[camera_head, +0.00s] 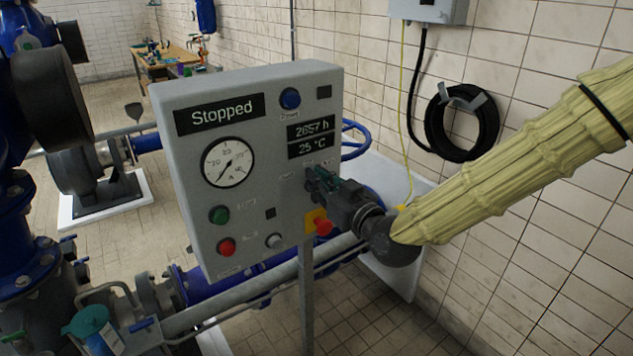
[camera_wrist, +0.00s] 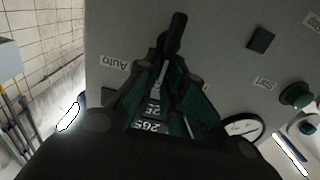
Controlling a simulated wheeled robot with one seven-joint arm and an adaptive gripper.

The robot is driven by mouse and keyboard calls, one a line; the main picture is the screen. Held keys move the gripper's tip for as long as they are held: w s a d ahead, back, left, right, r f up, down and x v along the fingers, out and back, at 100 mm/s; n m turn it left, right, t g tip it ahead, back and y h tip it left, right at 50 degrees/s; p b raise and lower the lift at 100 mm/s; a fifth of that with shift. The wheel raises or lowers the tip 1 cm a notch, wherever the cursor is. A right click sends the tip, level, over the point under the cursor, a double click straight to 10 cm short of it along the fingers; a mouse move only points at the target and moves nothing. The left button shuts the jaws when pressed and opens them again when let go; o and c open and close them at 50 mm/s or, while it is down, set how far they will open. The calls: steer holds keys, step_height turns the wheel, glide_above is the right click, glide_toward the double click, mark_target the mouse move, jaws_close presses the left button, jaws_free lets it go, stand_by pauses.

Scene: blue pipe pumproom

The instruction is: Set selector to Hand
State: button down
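The grey control panel (camera_head: 240,165) stands in the middle of the head view, its display (camera_head: 220,112) reading "Stopped". My gripper (camera_head: 318,182) is at the panel's right side, below the 2657 h and 25 °C displays, and covers the selector there. In the wrist view, where the panel is upside down, the black selector handle (camera_wrist: 177,32) sticks out past my fingertips (camera_wrist: 168,58). The fingers close in on its base and look shut on it. The handle is slightly slanted. An "Auto" label (camera_wrist: 115,63) shows to its left; another label is mostly hidden by a finger.
A red emergency button (camera_head: 322,226) on a yellow plate sits just below my gripper. The panel also has a gauge (camera_head: 228,162), a green button (camera_head: 219,214) and a red button (camera_head: 226,246). Blue pipes run behind and below; a tiled wall (camera_head: 545,150) is right.

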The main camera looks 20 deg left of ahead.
steer(key=shift+s+f+n+b, duration=0.1)
steer(key=shift+f+n+b, duration=0.25)
steer(key=shift+b, duration=0.2)
steer(key=n+b, duration=0.2)
steer(key=b, duration=0.1)
steer(key=n+b, duration=0.1)
steer(key=shift+s+a+f+b, duration=0.25)
steer(key=shift+s+f+b, duration=0.1)
steer(key=shift+b, duration=0.05)
steer(key=n+b, duration=0.1)
steer(key=b, duration=0.1)
steer(key=n+b, duration=0.3)
steer(key=b, duration=0.1)
steer(key=shift+s+a+f, duration=0.15)
steer(key=shift+s+a, duration=0.1)
steer(key=shift+s, duration=0.1)
steer(key=shift+n, duration=0.35)
